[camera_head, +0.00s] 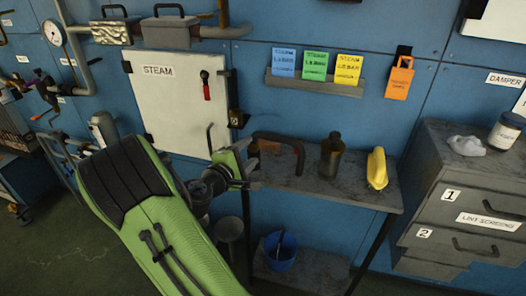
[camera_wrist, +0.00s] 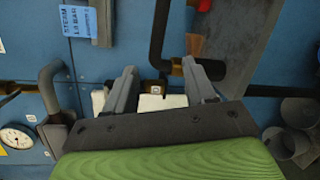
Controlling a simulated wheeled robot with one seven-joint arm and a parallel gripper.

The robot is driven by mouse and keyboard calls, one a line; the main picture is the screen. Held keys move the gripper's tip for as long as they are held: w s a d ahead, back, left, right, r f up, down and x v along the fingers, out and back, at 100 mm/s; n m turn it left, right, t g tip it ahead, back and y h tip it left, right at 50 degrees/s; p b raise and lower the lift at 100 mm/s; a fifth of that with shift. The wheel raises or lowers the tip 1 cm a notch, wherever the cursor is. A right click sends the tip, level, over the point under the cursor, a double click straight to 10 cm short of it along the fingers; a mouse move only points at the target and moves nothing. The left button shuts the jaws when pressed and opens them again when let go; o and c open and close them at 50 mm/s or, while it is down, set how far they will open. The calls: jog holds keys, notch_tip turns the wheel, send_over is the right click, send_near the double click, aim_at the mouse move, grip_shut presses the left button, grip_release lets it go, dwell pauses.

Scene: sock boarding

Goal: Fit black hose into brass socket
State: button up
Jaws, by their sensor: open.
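The black hose (camera_head: 283,137) stands as a dark arch on the grey table, left of its middle. It also shows in the wrist view (camera_wrist: 160,30), just beyond my fingertips. Its left leg is partly hidden behind my gripper and a small dark fitting. A dark brass fitting (camera_head: 331,158) with a narrow neck stands upright right of the hose, apart from it. It looks like the brass socket, but I cannot tell for sure. My gripper (camera_head: 244,166) is left of the hose. In the wrist view my gripper (camera_wrist: 158,68) is open, with nothing held between its fingers.
A yellow object (camera_head: 377,168) lies near the right end of the table (camera_head: 350,190). A blue bucket (camera_head: 280,250) is below. A grey drawer cabinet (camera_head: 465,205) stands right. The white STEAM panel (camera_head: 165,105) and card rack (camera_head: 315,84) are on the wall.

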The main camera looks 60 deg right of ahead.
aim_at(265, 139)
jog(key=d, duration=0.4)
jog(key=d+f, duration=0.1)
jog(key=d, duration=0.3)
jog(key=s+d, duration=0.1)
jog(key=d, duration=0.3)
jog(key=shift+d+f+b, duration=0.15)
jog(key=shift+f+b, duration=0.15)
jog(key=shift+c, duration=0.5)
grip_shut()
